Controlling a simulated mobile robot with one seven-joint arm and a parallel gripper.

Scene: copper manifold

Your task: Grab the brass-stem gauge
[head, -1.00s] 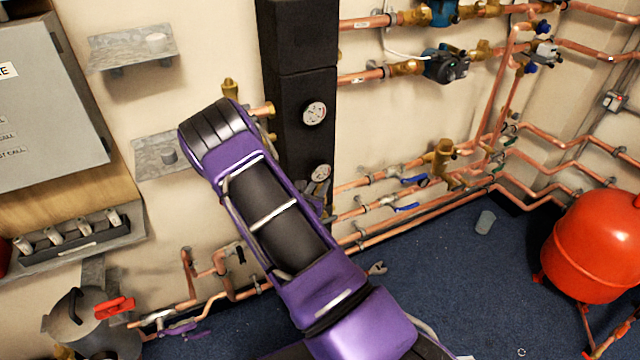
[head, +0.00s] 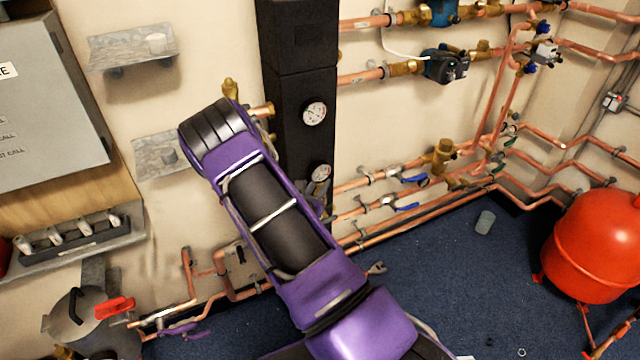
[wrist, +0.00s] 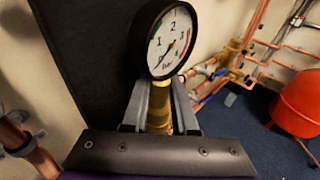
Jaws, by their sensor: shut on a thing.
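The brass-stem gauge (wrist: 170,42) has a round black rim and a white dial, and its brass stem (wrist: 158,112) points down toward my gripper. My gripper (wrist: 160,98) is shut on the stem, with one grey finger on each side just below the dial. In the head view the held gauge (head: 320,172) shows in front of the lower part of the black column, at the far end of my gripper (head: 316,193). My purple arm hides part of the column and wall there. I cannot tell whether the gauge touches the column.
The black column (head: 303,60) stands behind the gauge and carries another dial gauge (head: 314,113) higher up. Copper pipes (head: 370,180) with brass valves run along the wall to the right. A red vessel (head: 598,245) stands at the right. Blue floor (head: 430,270) is mostly open.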

